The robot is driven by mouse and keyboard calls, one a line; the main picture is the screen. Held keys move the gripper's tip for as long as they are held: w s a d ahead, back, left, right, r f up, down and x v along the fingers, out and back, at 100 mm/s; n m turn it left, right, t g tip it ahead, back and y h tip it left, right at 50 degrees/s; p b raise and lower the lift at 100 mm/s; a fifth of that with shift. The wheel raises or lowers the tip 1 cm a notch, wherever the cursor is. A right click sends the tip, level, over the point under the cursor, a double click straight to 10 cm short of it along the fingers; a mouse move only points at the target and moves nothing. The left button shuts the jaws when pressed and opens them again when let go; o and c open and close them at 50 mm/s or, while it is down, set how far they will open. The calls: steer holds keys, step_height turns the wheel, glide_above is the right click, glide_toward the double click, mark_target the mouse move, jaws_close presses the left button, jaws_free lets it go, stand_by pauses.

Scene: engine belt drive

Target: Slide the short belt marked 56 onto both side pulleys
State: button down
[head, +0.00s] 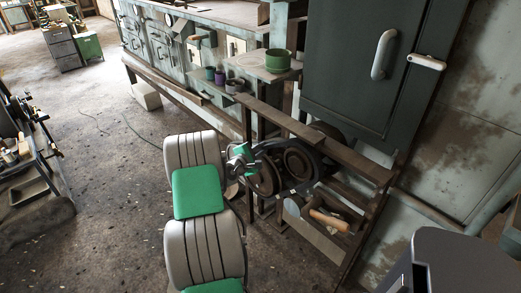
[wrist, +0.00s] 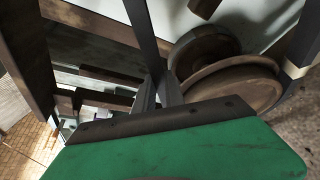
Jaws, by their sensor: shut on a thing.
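My gripper (head: 250,163) is at the left end of the belt drive in the head view. In the wrist view its fingers (wrist: 158,92) are shut on a dark flat belt (wrist: 147,38), which runs up and away from them. No number is readable on it. In the head view a black belt band (head: 318,166) shows by the pulleys. A brown pulley (head: 266,177) is close beside my gripper, and another round pulley (head: 298,160) is right of it. Two rusty pulleys, a near one (wrist: 235,82) and one behind (wrist: 203,52), are right of the fingers. Whether the belt touches them is unclear.
A wooden rail (head: 310,135) of the frame runs above the pulleys. A wooden tray (head: 315,232) with a wooden-handled tool (head: 328,219) is below. A green pot (head: 277,61) stands on a shelf behind. A dark cabinet (head: 370,60) stands behind right.

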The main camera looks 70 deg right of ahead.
steer(key=shift+f, duration=0.2)
steer(key=c, duration=1.6)
jaws_free()
steer(key=shift+o, duration=1.4)
steer(key=shift+a, duration=0.1)
steer(key=w+f+v, duration=0.2)
steer(key=w+v, duration=0.1)
steer(key=v, duration=1.3)
steer(key=shift+a, duration=0.45)
steer(key=shift+w, duration=0.1)
